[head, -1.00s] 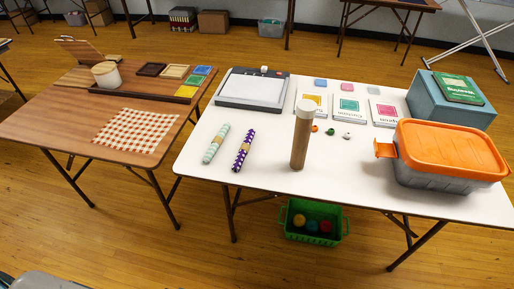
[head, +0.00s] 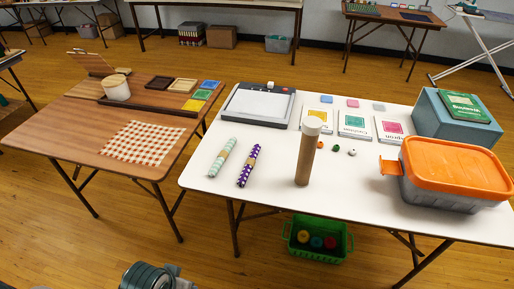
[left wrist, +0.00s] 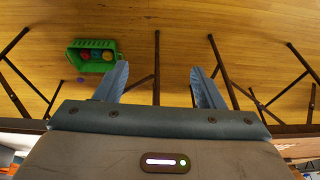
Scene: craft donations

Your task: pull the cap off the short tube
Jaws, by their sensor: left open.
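A brown cardboard tube (head: 305,158) stands upright on the white table, near its front middle. A pale whitish cap (head: 312,126) sits on its top end. It is the only upright tube I see. My left gripper (left wrist: 158,82) is open and empty in the left wrist view, with bare floor and table legs beyond its two blue-grey fingers. The tube does not show in that view. A dark teal part of mine shows at the bottom edge of the head view, well short of the tube. My right gripper is not in view.
On the white table (head: 215,193), two patterned rolls (head: 248,165) lie left of the tube. A grey bin with an orange lid (head: 455,170) stands right. Booklets (head: 354,124) and small beads lie behind. A green crate (head: 318,258) sits on the floor below.

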